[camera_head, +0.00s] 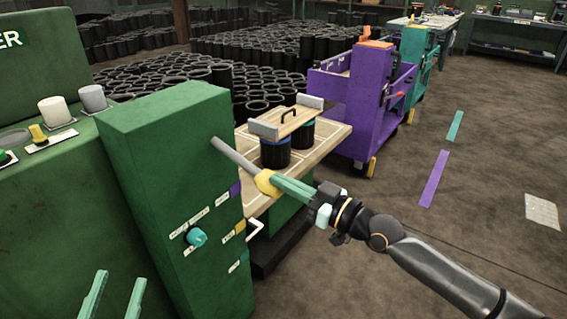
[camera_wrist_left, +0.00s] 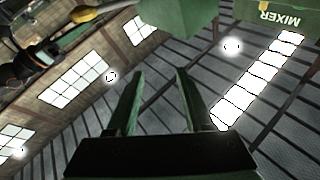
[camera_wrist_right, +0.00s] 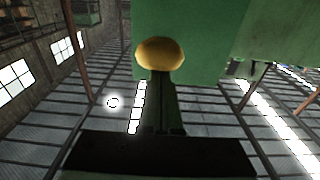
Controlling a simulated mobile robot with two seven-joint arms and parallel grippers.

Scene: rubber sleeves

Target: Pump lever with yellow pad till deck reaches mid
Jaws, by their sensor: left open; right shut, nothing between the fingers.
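The lever (camera_head: 234,158) is a grey rod that sticks out from the green cabinet (camera_head: 165,170) and slopes down to the right. Its end carries the yellow pad (camera_head: 265,183), which also shows in the right wrist view (camera_wrist_right: 160,53). My right gripper (camera_head: 280,184) is shut and empty, its fingertips at the pad; whether they press on it I cannot tell. The wooden deck (camera_head: 335,133) sits behind the lever on a green base and carries black sleeves (camera_head: 275,153) under a board with a handle (camera_head: 287,122). My left gripper (camera_head: 114,285) is open and empty at the lower left.
The cabinet front has a teal knob (camera_head: 196,237) and purple, yellow and teal labels. A purple cart (camera_head: 345,108) stands behind the deck. Many black sleeves fill the floor behind. The floor at right is mostly clear.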

